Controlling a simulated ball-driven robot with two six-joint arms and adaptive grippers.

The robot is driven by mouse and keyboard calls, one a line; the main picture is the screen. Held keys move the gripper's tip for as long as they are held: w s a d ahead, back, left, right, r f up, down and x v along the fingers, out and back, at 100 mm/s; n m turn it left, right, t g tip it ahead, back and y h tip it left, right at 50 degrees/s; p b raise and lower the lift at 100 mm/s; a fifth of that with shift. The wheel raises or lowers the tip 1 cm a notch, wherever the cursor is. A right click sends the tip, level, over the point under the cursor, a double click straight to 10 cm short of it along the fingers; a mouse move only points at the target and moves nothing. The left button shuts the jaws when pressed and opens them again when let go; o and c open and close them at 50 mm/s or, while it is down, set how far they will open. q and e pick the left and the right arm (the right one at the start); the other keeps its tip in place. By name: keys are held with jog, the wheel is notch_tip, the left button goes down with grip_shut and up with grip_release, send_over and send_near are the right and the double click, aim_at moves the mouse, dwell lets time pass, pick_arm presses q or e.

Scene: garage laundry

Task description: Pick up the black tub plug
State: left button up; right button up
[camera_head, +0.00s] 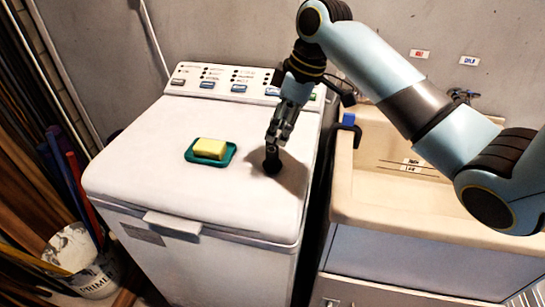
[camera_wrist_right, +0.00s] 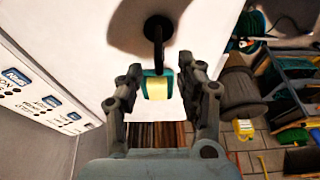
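The black tub plug (camera_head: 272,163) stands on the white washing machine lid, right of the soap dish. In the right wrist view the plug (camera_wrist_right: 158,30) shows as a round black base with a dark upright part pointing toward my gripper. My right gripper (camera_head: 274,143) points down just above the plug in the head view. In the right wrist view my right gripper (camera_wrist_right: 160,78) has its fingers apart, with the plug's upright part ahead between the tips. I see no contact with the plug. My left gripper is not in view.
A green soap dish (camera_head: 190,155) with a yellow sponge or soap (camera_head: 210,148) sits left of the plug. The washer's control panel (camera_head: 225,84) rises behind. A beige sink (camera_head: 345,190) stands to the right. The front of the lid (camera_head: 150,195) is clear.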

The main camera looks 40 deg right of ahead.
aim_at(268, 162)
jog(key=x, duration=0.5)
jog(key=p+x, duration=0.1)
jog(key=x, duration=0.2)
jog(key=shift+w+a+r, duration=0.1)
jog(key=shift+w+a, duration=0.05)
jog(key=shift+w, duration=0.15)
grip_shut()
